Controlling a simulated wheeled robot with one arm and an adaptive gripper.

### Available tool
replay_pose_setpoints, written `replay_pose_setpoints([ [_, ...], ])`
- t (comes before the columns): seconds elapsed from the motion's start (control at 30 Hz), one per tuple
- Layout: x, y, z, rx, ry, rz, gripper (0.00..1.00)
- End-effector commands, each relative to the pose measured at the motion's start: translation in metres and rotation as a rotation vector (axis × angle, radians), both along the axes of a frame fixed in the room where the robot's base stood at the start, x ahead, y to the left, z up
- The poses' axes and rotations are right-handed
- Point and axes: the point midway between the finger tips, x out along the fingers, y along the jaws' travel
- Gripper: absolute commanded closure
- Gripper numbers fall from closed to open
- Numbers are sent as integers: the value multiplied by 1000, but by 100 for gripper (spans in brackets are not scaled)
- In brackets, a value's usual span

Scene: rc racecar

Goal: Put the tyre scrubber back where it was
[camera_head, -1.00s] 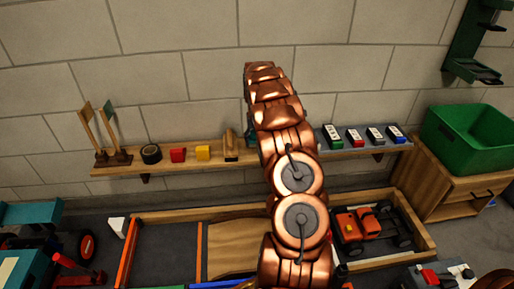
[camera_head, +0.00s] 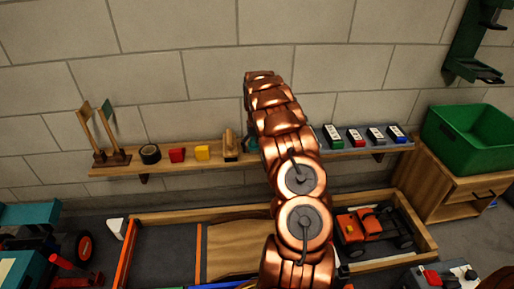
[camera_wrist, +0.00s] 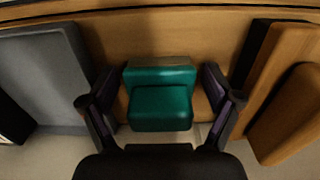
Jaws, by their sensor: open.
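A teal block-shaped thing (camera_wrist: 160,105), which I take to be the tyre scrubber, sits upright on the wooden shelf in the wrist view. A greyish-tan strip shows along its far top edge. My gripper (camera_wrist: 159,82) is open, with one dark finger on each side of the teal block. I cannot tell whether the fingers touch it. In the head view my copper arm hides the gripper and nearly all of the block; only a sliver of teal shows beside the arm at the shelf (camera_head: 110,170).
A wooden-handled brush (camera_head: 231,146) stands close on one side, a grey tray (camera_wrist: 50,75) on the other. A green bin (camera_head: 465,145) stands right.

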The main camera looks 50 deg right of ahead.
Motion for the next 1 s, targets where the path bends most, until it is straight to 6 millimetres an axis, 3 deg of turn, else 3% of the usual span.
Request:
replay_pose_setpoints([
  [0.33,0,0,5,-1,-1,0,10],
  [0.8,1,1,88,-1,-1,2,10],
  [1.0,1,0,114,-1,-2,1,10],
])
